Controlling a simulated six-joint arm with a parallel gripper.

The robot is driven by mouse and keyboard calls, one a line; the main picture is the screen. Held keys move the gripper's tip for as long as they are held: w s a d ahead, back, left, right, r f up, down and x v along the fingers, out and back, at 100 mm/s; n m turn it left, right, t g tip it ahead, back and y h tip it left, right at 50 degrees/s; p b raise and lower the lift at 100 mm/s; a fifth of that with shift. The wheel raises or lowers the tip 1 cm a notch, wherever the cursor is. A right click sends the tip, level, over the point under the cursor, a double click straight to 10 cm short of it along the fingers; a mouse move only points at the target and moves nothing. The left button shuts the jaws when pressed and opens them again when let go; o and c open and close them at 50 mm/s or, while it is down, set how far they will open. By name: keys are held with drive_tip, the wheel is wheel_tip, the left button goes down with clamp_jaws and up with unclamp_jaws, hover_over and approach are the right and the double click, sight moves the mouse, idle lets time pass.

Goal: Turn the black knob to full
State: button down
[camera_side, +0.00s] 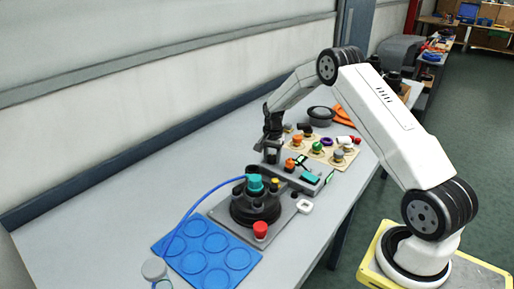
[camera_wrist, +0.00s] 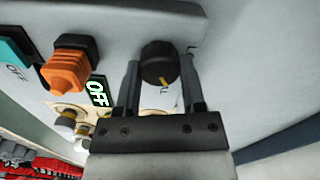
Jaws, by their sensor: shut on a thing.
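The black knob (camera_wrist: 159,60) is round and dark with a yellow mark near its lower edge, and it sits on a grey panel (camera_wrist: 205,14). My gripper (camera_wrist: 160,68) has one finger on each side of the knob and is shut on it in the wrist view. Part of a label shows below the knob, too hidden to read. In the side view my gripper (camera_side: 268,147) is down at the far end of the grey panel (camera_side: 318,182), and the black knob cannot be made out there.
An orange knob (camera_wrist: 68,66) beside a lit OFF sign (camera_wrist: 97,91) and a teal part (camera_wrist: 14,48) sit left of my gripper. In the side view, a black round unit (camera_side: 243,210), a red button (camera_side: 260,229) and a blue tray (camera_side: 176,244) stand nearer; a board with several coloured knobs (camera_side: 338,156) lies behind.

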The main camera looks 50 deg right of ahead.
sight(271, 157)
drive_tip(key=shift+c, duration=1)
unclamp_jaws()
drive_tip(key=shift+r, duration=0.15)
drive_tip(key=shift+r, duration=3.8)
drive_tip(key=shift+a, duration=0.1)
drive_tip(key=shift+a+r, duration=0.15)
drive_tip(key=shift+a, duration=0.1)
drive_tip(key=s+a+r+n+t, duration=0.15)
drive_tip(key=s+a+n, duration=0.25)
drive_tip(key=a, duration=0.4)
drive_tip(key=s+a+r+n, duration=0.2)
drive_tip(key=s+a+n, duration=0.2)
drive_tip(key=a, duration=0.3)
drive_tip(key=s+a+n+t, duration=0.1)
drive_tip(key=s+a+n, duration=0.6)
drive_tip(key=s, duration=0.6)
drive_tip(key=shift+s+a, duration=0.15)
drive_tip(key=shift+a, duration=0.85)
